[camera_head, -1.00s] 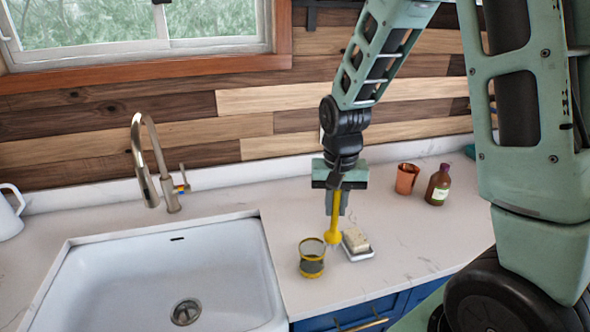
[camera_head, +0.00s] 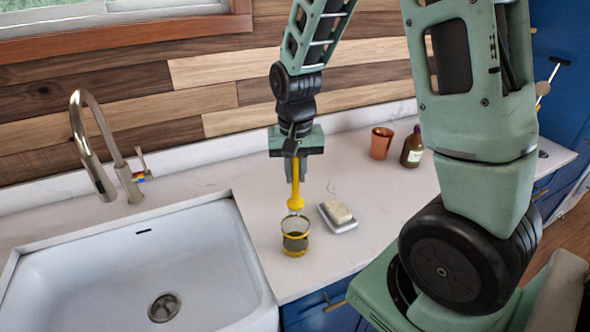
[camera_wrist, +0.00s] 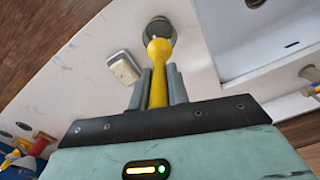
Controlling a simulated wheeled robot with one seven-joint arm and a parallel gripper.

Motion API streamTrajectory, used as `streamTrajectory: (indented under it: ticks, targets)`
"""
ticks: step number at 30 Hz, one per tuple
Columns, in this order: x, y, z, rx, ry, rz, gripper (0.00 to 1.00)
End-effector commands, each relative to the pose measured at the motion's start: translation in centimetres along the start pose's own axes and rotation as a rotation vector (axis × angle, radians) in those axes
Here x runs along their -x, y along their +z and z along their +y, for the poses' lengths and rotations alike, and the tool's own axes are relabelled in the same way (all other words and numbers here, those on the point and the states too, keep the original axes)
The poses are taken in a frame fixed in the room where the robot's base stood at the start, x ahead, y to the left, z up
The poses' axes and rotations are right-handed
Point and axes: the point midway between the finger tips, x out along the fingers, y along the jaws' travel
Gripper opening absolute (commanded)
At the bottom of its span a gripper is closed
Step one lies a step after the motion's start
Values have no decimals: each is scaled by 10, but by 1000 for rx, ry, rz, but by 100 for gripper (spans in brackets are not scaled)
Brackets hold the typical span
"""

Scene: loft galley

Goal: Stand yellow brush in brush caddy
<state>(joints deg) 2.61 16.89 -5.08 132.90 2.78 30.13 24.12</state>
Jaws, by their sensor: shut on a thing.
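My gripper (camera_head: 296,168) is shut on the yellow brush (camera_head: 296,198), which hangs head down with its pale bristles lowest. The brush caddy (camera_head: 295,243), a dark see-through cup with yellow rims, stands on the counter just below the brush head. In the head view the bristle tips show right at the caddy's back rim; I cannot tell whether they are inside it. In the wrist view the yellow brush (camera_wrist: 158,75) runs between my gripper's fingers (camera_wrist: 159,88), and its head partly covers the caddy (camera_wrist: 160,27).
A copper cup (camera_head: 381,142) and a brown bottle (camera_head: 412,148) stand farther back. The white sink (camera_head: 150,265) and tall faucet (camera_head: 100,150) are left. Bare counter lies behind the caddy.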

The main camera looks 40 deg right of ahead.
Motion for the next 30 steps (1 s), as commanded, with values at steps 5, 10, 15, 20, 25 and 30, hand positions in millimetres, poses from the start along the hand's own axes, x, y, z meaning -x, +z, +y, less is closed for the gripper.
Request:
streamTrajectory:
  ticks: [5, 10, 15, 20, 25, 30]
  targets:
    - [-18, 0, 0, 0, 0, -1, 0]
    - [-31, 0, 0, 0, 0, -1, 0]
    - [-43, 0, 0, 0, 1, -1, 0]
    - [-55, 0, 0, 0, 0, -1, 0]
    - [-68, 0, 0, 0, 1, -1, 0]
    - [-81, 0, 0, 0, 1, -1, 0]
